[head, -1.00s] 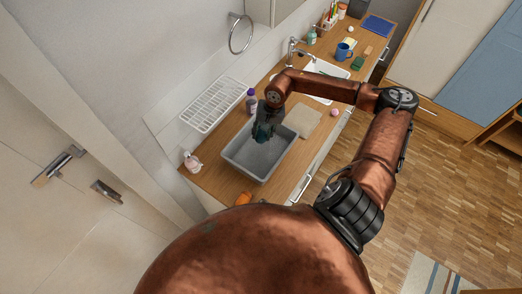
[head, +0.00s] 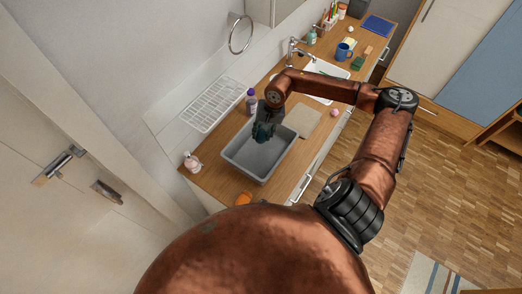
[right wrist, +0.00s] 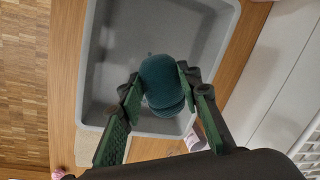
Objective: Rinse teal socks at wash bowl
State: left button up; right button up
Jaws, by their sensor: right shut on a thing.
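The grey wash bowl (head: 240,160) stands on the wooden counter. It also shows in the right wrist view (right wrist: 97,70). The teal socks (right wrist: 162,84) are a rolled, rounded bundle in the right wrist view. My right gripper (head: 264,134) is over the far part of the bowl in the head view. Its green fingers (right wrist: 160,95) are shut on the socks, one on each side. In the head view the socks are hard to tell from the dark gripper. Whether they touch the bowl floor I cannot tell. My left gripper is not in view.
A purple-capped bottle (head: 251,100) stands close behind the bowl. A pink bottle (head: 191,162) is at its left, an orange item (head: 243,198) in front. A beige cloth (head: 304,120) lies at the right, before the sink (head: 342,71). A white rack (head: 213,104) is by the wall.

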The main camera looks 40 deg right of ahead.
aim_at(260, 134)
jog(key=shift+r, duration=0.15)
dwell(0.3)
jog(key=shift+w+a+p+v, duration=0.15)
jog(key=shift+p+v, duration=0.15)
jog(key=shift+v, duration=0.65)
jog(key=shift+w+a+p+v, duration=0.15)
jog(key=shift+p+v, duration=0.1)
jog(key=shift+v, duration=0.65)
jog(key=shift+r, duration=0.1)
jog(key=shift+a, duration=0.1)
